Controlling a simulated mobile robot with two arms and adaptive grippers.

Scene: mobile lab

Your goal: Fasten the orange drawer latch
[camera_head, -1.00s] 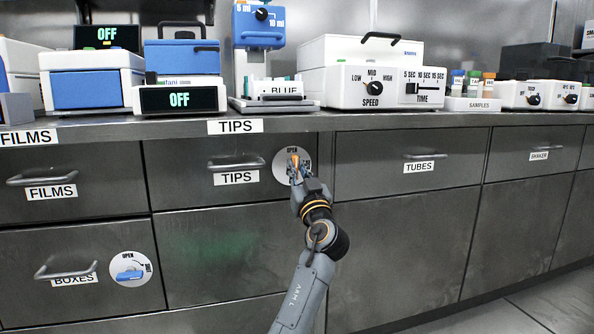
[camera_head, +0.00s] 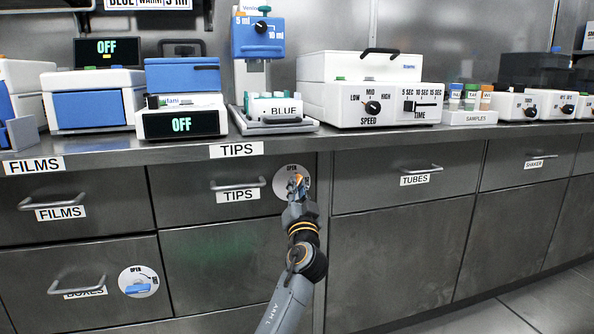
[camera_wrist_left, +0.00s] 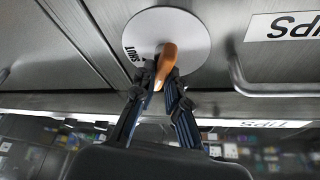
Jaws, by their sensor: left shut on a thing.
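The orange latch (camera_head: 296,182) sits on a round white plate (camera_head: 281,185) at the right end of the TIPS drawer (camera_head: 190,205). In the left wrist view the orange latch (camera_wrist_left: 167,62) stands out in front of its plate (camera_wrist_left: 188,28), where the word SHUT is readable beside it. My left gripper (camera_head: 297,188) is at the plate with its fingers on both sides of the latch, shut on it. The gripper hides part of the latch and plate in the head view. My right gripper is not in view.
The TIPS drawer handle (camera_head: 238,186) is just left of the plate. A blue latch (camera_head: 138,288) is on the BOXES drawer at lower left. The counter (camera_head: 350,140) above holds several lab devices. The front of the TUBES drawer (camera_head: 385,185) is clear.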

